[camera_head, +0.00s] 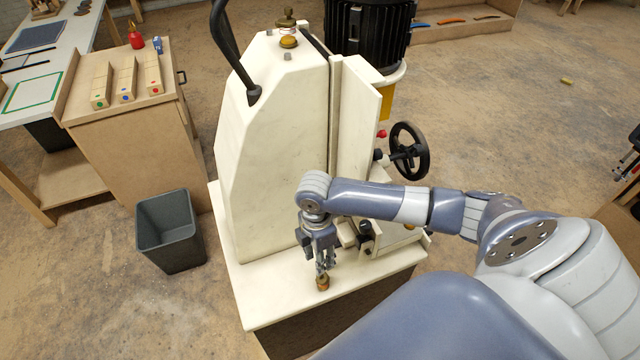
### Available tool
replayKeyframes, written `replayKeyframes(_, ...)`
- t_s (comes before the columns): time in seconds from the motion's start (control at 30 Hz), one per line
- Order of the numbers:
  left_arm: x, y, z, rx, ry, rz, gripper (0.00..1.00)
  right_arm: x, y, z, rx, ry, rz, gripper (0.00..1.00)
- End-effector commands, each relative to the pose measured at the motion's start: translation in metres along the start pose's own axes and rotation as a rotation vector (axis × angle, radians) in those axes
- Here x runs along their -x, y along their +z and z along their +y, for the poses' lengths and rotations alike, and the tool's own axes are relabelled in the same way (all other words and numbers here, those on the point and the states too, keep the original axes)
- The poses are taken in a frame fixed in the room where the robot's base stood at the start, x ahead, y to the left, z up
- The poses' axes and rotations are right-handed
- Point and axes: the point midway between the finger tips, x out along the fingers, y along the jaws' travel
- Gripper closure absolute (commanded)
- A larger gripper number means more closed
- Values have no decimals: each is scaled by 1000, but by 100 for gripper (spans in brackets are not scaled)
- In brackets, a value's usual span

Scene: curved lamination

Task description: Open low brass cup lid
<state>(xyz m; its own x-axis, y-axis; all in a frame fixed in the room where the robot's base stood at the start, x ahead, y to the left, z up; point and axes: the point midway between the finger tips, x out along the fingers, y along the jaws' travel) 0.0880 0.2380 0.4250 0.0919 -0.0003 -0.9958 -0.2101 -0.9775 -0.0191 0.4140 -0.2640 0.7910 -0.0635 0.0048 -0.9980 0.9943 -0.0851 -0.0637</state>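The low brass cup (322,284) is a small orange-gold fitting on the cream base ledge of the machine, near its front edge. My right gripper (322,271) points down right over it, with its fingertips at the top of the cup. The fingers hide the cup's lid, so I cannot tell whether it is open or shut. The fingers look close together, but I cannot tell whether they grip the lid. My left gripper is not in view.
The cream machine (270,150) has a second brass cup (288,40) on top, a black lever (228,45) and a handwheel (409,151). A dark bin (170,228) and a wooden cabinet (140,150) stand at left. Open floor lies at right.

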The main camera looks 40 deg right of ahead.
Motion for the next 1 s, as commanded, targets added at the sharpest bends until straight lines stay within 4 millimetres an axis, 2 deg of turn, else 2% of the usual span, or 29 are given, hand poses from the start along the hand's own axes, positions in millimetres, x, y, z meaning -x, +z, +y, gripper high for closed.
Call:
replayKeyframes(0.1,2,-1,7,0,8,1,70,-25,0,-1,-2,-4,0,67)
replayKeyframes(0.3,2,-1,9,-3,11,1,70,-56,0,0,-3,0,0,67)
replayKeyframes(0.5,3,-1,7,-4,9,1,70,-69,0,0,-1,2,1,67)
replayKeyframes(0.77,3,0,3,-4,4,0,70,-70,0,0,-1,2,0,67)
replayKeyframes(0.93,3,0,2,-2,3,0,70,-70,0,0,-1,2,0,100)
replayKeyframes(1.0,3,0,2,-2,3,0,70,-70,0,0,-1,2,0,100)
